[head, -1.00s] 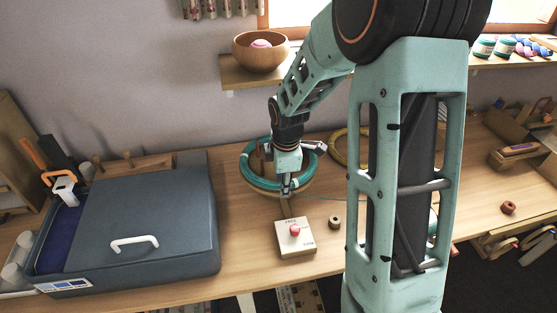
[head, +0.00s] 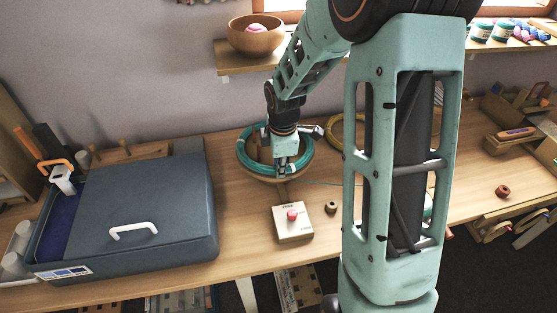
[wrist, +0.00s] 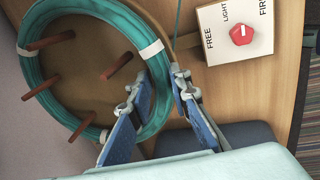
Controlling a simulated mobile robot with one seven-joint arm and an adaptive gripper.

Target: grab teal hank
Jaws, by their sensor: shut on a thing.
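The teal hank (head: 309,158) is a ring of thread with white ties. It lies on a round wooden stand with upright pegs, and the stand's rim (head: 262,178) shows below it. The hank fills the upper left of the wrist view (wrist: 33,67). My gripper (head: 282,172) is at the front edge of the ring. In the wrist view my gripper (wrist: 158,78) has one blue-padded finger inside the ring and one outside, shut on the hank's strand. The hank still lies around the pegs. The far side is partly hidden by my arm in the head view.
A white box with a red knob (head: 292,215) stands just in front of the stand. A small brown spool (head: 331,207) is beside it. A yellow ring (head: 336,143) lies behind right. A large blue-grey case (head: 150,205) takes up the left. A thin teal thread runs right.

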